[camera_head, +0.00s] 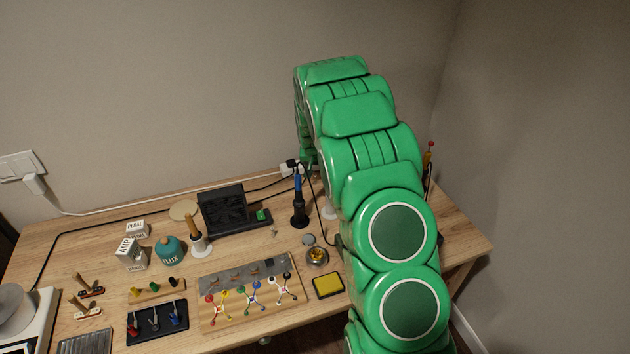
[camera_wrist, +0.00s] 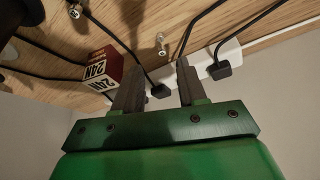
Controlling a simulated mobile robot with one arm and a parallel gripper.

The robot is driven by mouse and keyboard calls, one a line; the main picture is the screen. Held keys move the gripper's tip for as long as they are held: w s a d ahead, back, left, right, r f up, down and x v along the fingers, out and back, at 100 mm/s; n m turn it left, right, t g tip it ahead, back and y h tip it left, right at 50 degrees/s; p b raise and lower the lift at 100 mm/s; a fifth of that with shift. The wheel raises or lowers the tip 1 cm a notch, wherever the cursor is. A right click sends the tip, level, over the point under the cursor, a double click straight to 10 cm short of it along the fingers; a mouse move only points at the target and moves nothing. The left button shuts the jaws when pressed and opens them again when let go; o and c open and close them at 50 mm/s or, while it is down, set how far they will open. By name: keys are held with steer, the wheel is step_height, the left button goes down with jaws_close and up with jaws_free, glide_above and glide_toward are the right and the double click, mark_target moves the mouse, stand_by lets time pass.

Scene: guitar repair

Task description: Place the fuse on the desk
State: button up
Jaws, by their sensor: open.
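The wooden desk (camera_head: 115,240) runs along the wall in the head view. In the wrist view its surface (camera_wrist: 205,15) fills the top of the picture. A small pale cylinder (camera_wrist: 161,44) that looks like the fuse is on the desk in the wrist view, beyond my fingertips and apart from them. A similar small piece (camera_wrist: 74,11) is near the top left edge. My gripper (camera_wrist: 159,78) is open, with nothing between its two grey fingers. In the head view my green arm hides the gripper.
A white power strip (camera_wrist: 226,54) with black plugs and cables lies close by my fingers. A red and white box marked 24N (camera_wrist: 103,68) is left of them. In the head view a soldering iron stand (camera_head: 299,208), a black device (camera_head: 223,209) and a parts board (camera_head: 248,290) crowd the desk.

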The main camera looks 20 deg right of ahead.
mark_target(315, 176)
steer(key=shift+a+x, duration=0.1)
steer(key=shift+x, duration=1.65)
steer(key=shift+a+x, duration=0.15)
steer(key=shift+x, duration=1.55)
steer(key=shift+s, duration=0.1)
steer(key=shift+c, duration=0.3)
jaws_close()
